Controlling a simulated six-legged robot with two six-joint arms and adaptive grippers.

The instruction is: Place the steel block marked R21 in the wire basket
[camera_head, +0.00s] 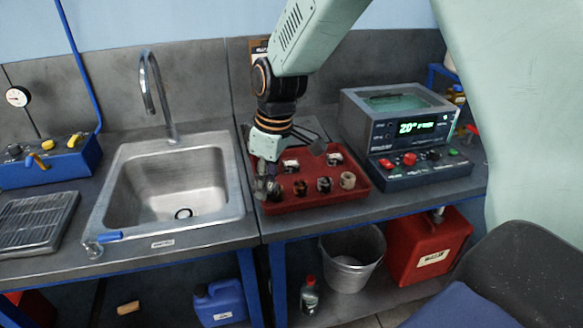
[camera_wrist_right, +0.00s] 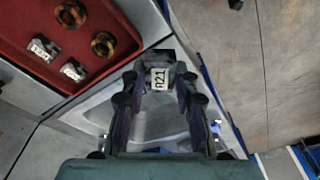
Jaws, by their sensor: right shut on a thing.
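My right gripper (camera_head: 266,182) is at the left end of the red tray in the head view. In the right wrist view its fingers (camera_wrist_right: 156,75) are shut on a steel block (camera_wrist_right: 160,78) whose white label appears to read R21. In that view the held block shows in front of the sink, with the tray to its upper left. In the head view the held block is hard to make out at the fingertips. No wire basket can be made out. My left gripper is not in view.
The red tray (camera_head: 352,196) holds several small metal pieces, some labelled. A sink (camera_head: 160,195) with a tall tap is left of it. A display instrument (camera_head: 415,165) stands to the right. A metal bucket (camera_head: 352,270) and red canister (camera_head: 428,247) are below the bench.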

